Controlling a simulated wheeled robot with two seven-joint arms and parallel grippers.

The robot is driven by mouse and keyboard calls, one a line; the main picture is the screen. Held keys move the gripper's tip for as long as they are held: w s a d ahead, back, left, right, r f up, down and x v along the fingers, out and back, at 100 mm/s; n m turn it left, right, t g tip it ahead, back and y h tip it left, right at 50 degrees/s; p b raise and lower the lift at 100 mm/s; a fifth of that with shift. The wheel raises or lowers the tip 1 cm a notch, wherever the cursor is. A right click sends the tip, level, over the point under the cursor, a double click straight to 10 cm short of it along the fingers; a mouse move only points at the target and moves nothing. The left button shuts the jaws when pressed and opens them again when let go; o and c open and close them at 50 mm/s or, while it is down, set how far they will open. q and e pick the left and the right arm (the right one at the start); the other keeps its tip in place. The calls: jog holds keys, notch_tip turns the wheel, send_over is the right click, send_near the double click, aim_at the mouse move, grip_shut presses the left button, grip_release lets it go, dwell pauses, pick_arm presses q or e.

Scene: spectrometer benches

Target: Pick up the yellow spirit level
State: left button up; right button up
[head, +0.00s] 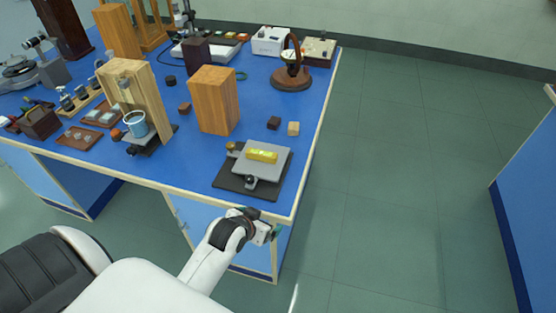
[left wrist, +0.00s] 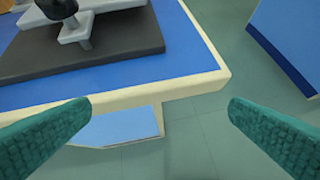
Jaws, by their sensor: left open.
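The yellow spirit level (head: 262,156) lies on a grey raised plate (head: 276,171) of a small stand near the front right corner of the blue bench. The stand's dark base (head: 232,186) rests on the bench top. My left gripper (head: 268,232) is just off the bench's front edge, below and in front of the stand. In the left wrist view its two green fingers (left wrist: 160,112) are wide apart with nothing between them. That view shows the dark base (left wrist: 120,43) and part of the stand, but not the spirit level. My right gripper is not in view.
The bench's pale edge (left wrist: 150,93) lies in front of my left gripper. Open floor (head: 400,150) is to the right.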

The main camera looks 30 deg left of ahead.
aim_at(261, 153)
pick_arm(q)
jog(key=w+a+r+n+t+y, duration=0.1)
jog(key=w+a+r+t, duration=0.1)
jog(key=w+a+r, duration=0.2)
jog(key=w+a+r+n+t+y, duration=0.1)
jog(key=w+a+r+t, duration=0.1)
jog(key=w+a+r, duration=0.2)
jog(key=shift+a+r, duration=0.2)
jog(key=shift+n, duration=0.3)
jog(key=x, duration=0.6)
jog(key=shift+a+r+p, duration=0.2)
jog(key=shift+r+p, duration=0.1)
jog(key=shift+p+x, duration=0.35)
jog(key=shift+x, duration=2.85)
jog(key=shift+d, duration=0.15)
jog(key=c, duration=0.7)
